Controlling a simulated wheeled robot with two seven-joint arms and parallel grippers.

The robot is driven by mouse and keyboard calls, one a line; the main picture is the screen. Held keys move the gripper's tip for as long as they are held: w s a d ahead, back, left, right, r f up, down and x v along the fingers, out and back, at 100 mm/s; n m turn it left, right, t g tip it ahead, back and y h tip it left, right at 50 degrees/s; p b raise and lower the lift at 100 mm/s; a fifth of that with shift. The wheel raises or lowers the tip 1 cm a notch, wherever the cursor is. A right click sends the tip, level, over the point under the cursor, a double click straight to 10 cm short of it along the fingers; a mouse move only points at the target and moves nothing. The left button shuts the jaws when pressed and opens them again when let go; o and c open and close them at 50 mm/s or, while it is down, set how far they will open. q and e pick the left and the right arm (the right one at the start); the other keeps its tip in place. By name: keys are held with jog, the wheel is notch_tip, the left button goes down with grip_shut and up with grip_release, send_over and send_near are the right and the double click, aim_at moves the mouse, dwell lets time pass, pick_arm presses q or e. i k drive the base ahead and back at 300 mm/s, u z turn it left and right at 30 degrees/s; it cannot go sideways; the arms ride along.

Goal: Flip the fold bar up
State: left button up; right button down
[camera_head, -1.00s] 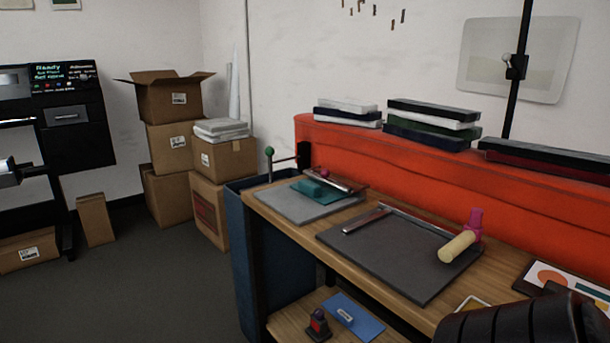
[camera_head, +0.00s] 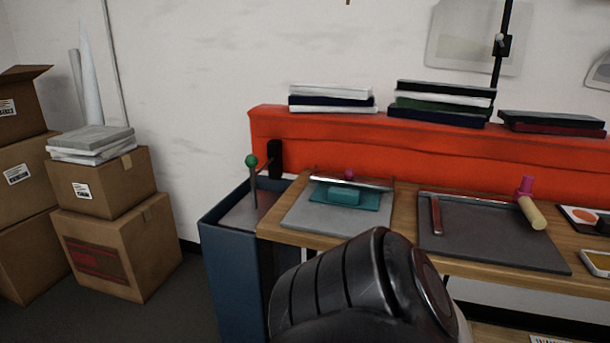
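A grey plate (camera_head: 290,215) lies on the left part of the wooden bench. A metal bar (camera_head: 352,183) with a pink knob (camera_head: 349,175) lies low across its back edge; this looks like the fold bar. A teal sheet (camera_head: 368,202) and a teal block (camera_head: 344,194) lie on the plate just in front of the bar. A dark ribbed link of my arm covers the bench front. Neither gripper shows.
A blue bin (camera_head: 228,255) with a green-knobbed lever (camera_head: 252,180) stands left of the bench. A pink-handled roller (camera_head: 531,208) lies on the dark mat's right. An orange padded back (camera_head: 390,135) carries stacked books. Cardboard boxes (camera_head: 125,245) stand at left; floor shows between them and the bin.

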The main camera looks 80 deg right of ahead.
aim_at(349, 174)
jog(key=z, duration=1)
jog(key=i, duration=1.2)
jog(key=z, duration=1.45)
jog(key=i, duration=0.2)
jog(key=z, duration=0.2)
